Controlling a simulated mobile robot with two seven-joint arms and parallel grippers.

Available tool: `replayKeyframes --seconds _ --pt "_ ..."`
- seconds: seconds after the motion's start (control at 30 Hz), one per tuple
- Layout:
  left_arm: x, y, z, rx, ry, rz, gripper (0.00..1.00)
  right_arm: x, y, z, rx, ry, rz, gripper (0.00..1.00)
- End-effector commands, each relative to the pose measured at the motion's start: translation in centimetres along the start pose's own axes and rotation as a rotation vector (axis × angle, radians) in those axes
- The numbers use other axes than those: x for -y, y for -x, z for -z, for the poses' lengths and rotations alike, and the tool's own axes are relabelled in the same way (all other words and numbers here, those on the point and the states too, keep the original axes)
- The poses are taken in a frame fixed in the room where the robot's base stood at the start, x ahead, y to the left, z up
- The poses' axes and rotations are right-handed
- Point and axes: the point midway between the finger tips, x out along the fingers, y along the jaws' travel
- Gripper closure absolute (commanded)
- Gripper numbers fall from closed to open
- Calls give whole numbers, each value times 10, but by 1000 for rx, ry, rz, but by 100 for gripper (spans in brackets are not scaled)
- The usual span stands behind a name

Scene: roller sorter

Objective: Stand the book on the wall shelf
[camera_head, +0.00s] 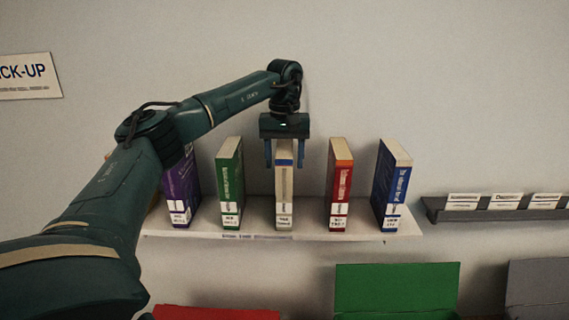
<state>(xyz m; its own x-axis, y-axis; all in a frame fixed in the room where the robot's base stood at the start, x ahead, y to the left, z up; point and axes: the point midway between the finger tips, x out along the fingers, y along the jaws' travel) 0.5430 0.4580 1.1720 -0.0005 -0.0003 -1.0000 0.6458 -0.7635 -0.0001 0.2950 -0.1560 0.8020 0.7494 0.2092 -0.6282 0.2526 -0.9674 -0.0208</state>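The wall shelf (300,233) is a white ledge with several books standing upright on it, spaced apart. A beige book with a blue top band (284,195) stands in the middle of the shelf. My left gripper (284,160) comes down from above, its two blue fingers on either side of the upper part of the beige book. The fingers are spread about as wide as the spine, and I cannot tell whether they press on it. The book's base appears to rest on the shelf. My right gripper is not in view.
Purple (182,190), green (230,182), red (340,183) and blue (392,184) books stand beside the beige one, with gaps between. Below are red (215,313), green (397,288) and grey (537,285) panels. A dark ledge (500,213) with labels is at right.

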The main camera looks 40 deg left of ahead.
Motion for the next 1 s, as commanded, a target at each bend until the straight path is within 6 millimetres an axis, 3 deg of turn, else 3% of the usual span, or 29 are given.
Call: replayKeyframes --seconds 0.3,0.5,1.0 --pt "-2 69 0 -3 -2 -4 44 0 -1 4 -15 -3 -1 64" --pt "-1 99 0 -2 -1 -2 44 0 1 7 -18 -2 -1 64" --pt "0 107 0 0 -2 0 44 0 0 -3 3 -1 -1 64"
